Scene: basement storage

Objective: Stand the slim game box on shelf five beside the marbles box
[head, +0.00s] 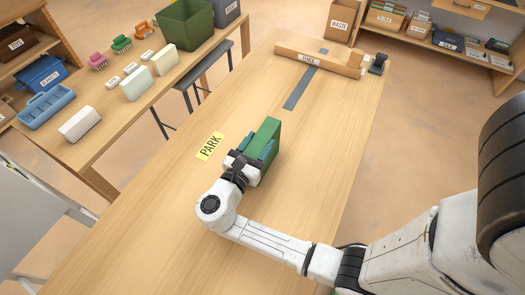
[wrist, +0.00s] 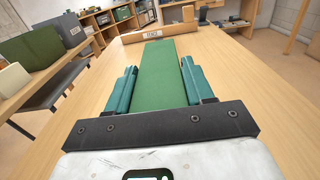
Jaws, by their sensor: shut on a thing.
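My gripper (head: 256,152) is shut on a slim green box (head: 267,132), which I take to be the game box. The box is on edge at the table, beyond the yellow PARK label; I cannot tell whether it touches the top. In the wrist view the green box (wrist: 158,80) runs forward between the two teal fingers of my gripper (wrist: 159,85). Its far end points along the table. I cannot make out a marbles box or which shelf is shelf five.
The wooden table (head: 180,235) is mostly clear, with a yellow PARK label (head: 210,146) and a grey strip (head: 300,88). A long labelled wooden bar (head: 320,61) lies across its far end. A side table at left holds brushes, white blocks and a green bin (head: 184,22). Shelves (head: 440,45) stand at far right.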

